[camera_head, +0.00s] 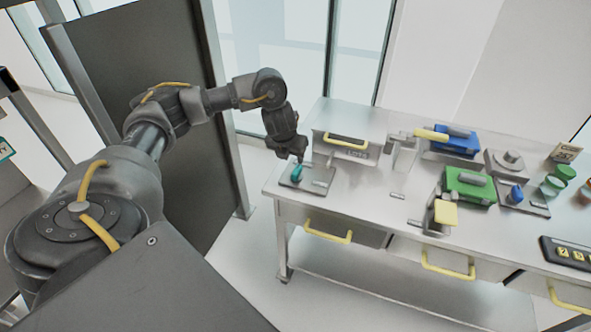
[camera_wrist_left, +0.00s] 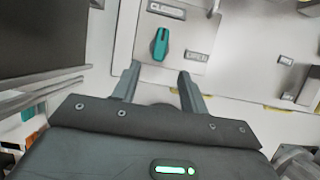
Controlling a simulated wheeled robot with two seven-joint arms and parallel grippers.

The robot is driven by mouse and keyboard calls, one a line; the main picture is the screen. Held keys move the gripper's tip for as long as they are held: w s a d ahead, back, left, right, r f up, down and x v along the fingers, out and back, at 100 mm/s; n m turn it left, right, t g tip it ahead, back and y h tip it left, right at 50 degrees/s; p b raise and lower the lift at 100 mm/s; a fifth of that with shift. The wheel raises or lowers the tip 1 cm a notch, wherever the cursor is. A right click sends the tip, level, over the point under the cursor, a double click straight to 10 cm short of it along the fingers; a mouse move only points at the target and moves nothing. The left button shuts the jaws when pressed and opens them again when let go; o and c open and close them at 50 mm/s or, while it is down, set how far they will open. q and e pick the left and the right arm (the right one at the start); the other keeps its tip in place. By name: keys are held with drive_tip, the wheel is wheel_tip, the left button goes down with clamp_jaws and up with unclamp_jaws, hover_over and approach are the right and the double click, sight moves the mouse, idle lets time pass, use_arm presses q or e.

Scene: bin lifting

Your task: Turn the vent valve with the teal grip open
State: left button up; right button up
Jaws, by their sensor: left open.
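The teal grip (camera_head: 296,173) of the vent valve sits on a flat plate (camera_head: 318,189) at the table's near-left corner. In the left wrist view the teal grip (camera_wrist_left: 160,46) points its narrow end up toward a label that reads CLOSED (camera_wrist_left: 166,11). A second label (camera_wrist_left: 197,57), seemingly OPEN, lies to its lower right. My left gripper (camera_head: 298,158) is just above the grip in the head view. In the wrist view its two fingers (camera_wrist_left: 158,82) are apart and empty, with the grip beyond their tips, not between them. My right gripper is not in view.
A metal box with a yellow handle (camera_head: 346,138) stands close behind the valve. Blue (camera_head: 460,142) and green (camera_head: 470,184) boxes and a blue knob (camera_head: 516,194) are farther right. Yellow drawer handles (camera_head: 328,232) stick out along the table front. A dark panel (camera_head: 150,60) stands at left.

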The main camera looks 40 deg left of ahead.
use_arm(q)
drive_tip(key=b, duration=0.2)
hover_over(296, 171)
drive_tip(key=s+d, duration=0.1)
drive_tip(key=s, duration=0.2)
drive_tip(key=f, duration=0.4)
drive_tip(key=shift+w+f, duration=0.2)
drive_tip(key=shift+f, duration=0.1)
drive_tip(key=shift+p+x, duration=0.4)
drive_tip(key=shift+x, duration=2.5)
